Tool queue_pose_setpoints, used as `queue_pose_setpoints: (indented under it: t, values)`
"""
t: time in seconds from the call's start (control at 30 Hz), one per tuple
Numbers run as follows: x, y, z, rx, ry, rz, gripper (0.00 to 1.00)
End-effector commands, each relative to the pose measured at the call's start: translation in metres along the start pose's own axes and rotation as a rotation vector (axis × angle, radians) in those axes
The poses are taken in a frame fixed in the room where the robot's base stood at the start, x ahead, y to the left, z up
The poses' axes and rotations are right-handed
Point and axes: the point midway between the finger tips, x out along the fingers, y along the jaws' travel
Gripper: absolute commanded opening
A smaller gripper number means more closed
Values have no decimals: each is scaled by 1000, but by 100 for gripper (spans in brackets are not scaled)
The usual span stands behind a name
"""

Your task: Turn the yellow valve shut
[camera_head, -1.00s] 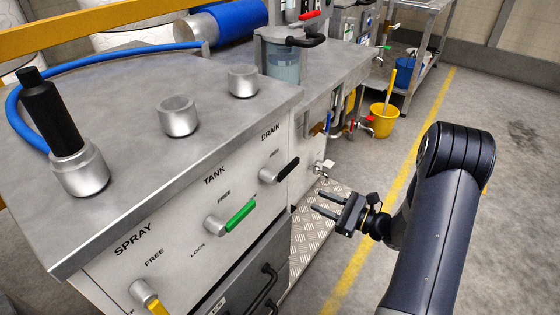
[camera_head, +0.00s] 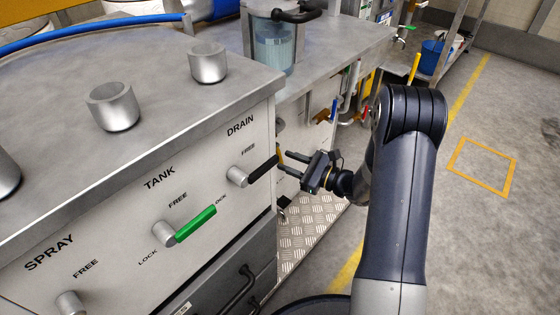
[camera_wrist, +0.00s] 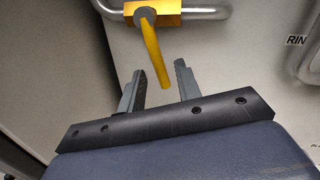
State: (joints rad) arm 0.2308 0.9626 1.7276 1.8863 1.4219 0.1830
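The yellow valve shows in the wrist view as a yellow lever (camera_wrist: 150,48) hanging from a yellow body (camera_wrist: 192,9) on a grey pipe. The lever slants down, its lower end between my fingertips in the picture. A gap shows on both sides, and I cannot tell the depth between them. My gripper (camera_wrist: 159,73) is open and empty. In the head view, my gripper (camera_head: 284,163) points left beside the cabinet corner, near the black DRAIN lever (camera_head: 262,169). The valve is mostly hidden or too small to make out there.
The steel cabinet (camera_head: 130,215) carries a green TANK lever (camera_head: 196,226) and a SPRAY knob (camera_head: 70,302). A tread plate (camera_head: 300,235) lies below my gripper. A shelf with a blue bucket (camera_head: 432,55) stands at the back. The floor on the right is clear.

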Motion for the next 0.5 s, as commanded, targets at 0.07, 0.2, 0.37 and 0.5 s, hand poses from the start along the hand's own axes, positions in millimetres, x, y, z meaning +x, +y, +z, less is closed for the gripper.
queue_pose_setpoints:
  t: [0.07,0.2,0.37,0.5]
  values:
    - [14,2,-2,0,-1,3,33]
    - [28,0,-1,-1,0,1,33]
    - [34,0,0,1,0,0,33]
    - [35,0,0,2,1,-1,33]
